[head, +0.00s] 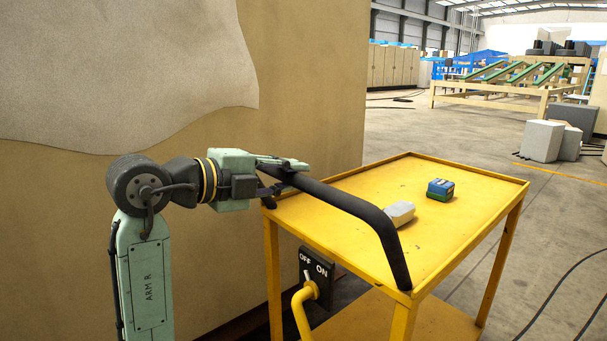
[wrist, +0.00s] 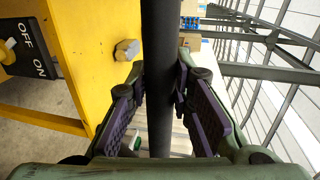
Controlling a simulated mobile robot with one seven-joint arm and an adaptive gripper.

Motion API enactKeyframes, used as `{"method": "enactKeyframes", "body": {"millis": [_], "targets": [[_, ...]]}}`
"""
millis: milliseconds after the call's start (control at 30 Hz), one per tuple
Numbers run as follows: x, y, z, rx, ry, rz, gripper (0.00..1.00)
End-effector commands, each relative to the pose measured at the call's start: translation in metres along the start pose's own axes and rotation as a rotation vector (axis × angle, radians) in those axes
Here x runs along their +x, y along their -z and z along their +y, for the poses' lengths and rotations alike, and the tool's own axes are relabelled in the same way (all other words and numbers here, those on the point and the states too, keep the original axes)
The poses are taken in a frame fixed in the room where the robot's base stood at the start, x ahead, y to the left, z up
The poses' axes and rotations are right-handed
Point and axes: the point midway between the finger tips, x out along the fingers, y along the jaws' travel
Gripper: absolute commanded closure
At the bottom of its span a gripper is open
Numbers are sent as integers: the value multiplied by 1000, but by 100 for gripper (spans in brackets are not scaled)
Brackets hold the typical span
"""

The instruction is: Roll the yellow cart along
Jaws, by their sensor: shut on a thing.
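The yellow cart (head: 455,187) stands in front of me with a flat top, a raised rim and a lower shelf. Its black handle bar (head: 345,199) rises along the near side of the top. My gripper (head: 285,168) is shut on the handle near its left end. In the wrist view, the handle (wrist: 159,85) runs between the two purple-padded fingers of my gripper (wrist: 163,95). A blue and green block (head: 440,190) and a light grey block (head: 399,213) lie on the cart top. The grey block (wrist: 127,49) also shows in the wrist view.
A black ON/OFF switch plate (head: 317,277) with a yellow lever is at the cart's near side. A large tan panel (head: 310,90) stands close on the left. Grey boxes (head: 543,140) stand back right; dark cables (head: 560,290) lie on the right floor.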

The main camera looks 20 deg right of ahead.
Motion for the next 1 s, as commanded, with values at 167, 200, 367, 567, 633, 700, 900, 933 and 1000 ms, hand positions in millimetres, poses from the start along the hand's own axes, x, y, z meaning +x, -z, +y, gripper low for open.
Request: {"method": "enactKeyframes", "body": {"millis": [167, 200, 367, 567, 633, 700, 900, 933, 1000], "targets": [[-18, -1, 4, -1, 1, -3, 100], [-21, -1, 5, -1, 0, -3, 100], [-27, -1, 6, 0, 0, -2, 100], [-28, -1, 6, 0, 0, -2, 100], [-28, -1, 6, 0, 0, -2, 100], [-28, -1, 6, 0, 0, -2, 100], [-27, -1, 5, 0, 1, -1, 68], [-27, 0, 5, 0, 1, -1, 66], [-27, 0, 5, 0, 1, -1, 62]]}}
